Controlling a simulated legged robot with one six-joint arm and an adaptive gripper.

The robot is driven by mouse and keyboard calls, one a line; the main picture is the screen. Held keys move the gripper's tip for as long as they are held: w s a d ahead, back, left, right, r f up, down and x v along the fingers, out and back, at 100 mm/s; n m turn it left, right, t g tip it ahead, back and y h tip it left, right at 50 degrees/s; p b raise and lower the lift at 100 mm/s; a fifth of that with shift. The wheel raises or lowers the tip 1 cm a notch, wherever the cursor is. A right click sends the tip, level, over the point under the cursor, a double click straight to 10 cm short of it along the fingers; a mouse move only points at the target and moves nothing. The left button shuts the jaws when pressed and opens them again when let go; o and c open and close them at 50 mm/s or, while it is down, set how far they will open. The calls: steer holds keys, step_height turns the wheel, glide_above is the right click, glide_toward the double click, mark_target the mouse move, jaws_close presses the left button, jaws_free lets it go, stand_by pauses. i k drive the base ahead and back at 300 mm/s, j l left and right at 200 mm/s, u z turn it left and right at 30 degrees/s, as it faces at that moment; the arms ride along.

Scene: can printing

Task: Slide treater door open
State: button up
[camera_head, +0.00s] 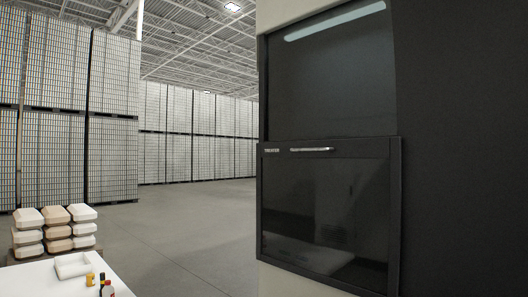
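The treater (430,60) is a tall dark machine filling the right side of the view. Its door (325,210) is a dark glossy panel in a black frame, covering the lower front. A short silver horizontal handle (312,149) sits at the door's top edge, beside a small white label (271,150). Above the door is a dark recessed area (330,90) with a bright light strip (335,20) near its top. I cannot tell whether that area is an opening or glass. My gripper is not in view.
A white table (35,280) at bottom left holds a white tray (73,266) and small bottles (106,288). Stacked white and tan containers (55,235) stand behind it. Tall pallet stacks of cans (112,120) line the back. The grey floor (190,230) between is clear.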

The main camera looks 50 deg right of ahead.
mark_target(329, 212)
steer(key=i+z, duration=0.7)
steer(key=i, duration=0.25)
steer(key=i+j+z, duration=0.35)
steer(key=i+l, duration=0.05)
steer(key=l, duration=0.05)
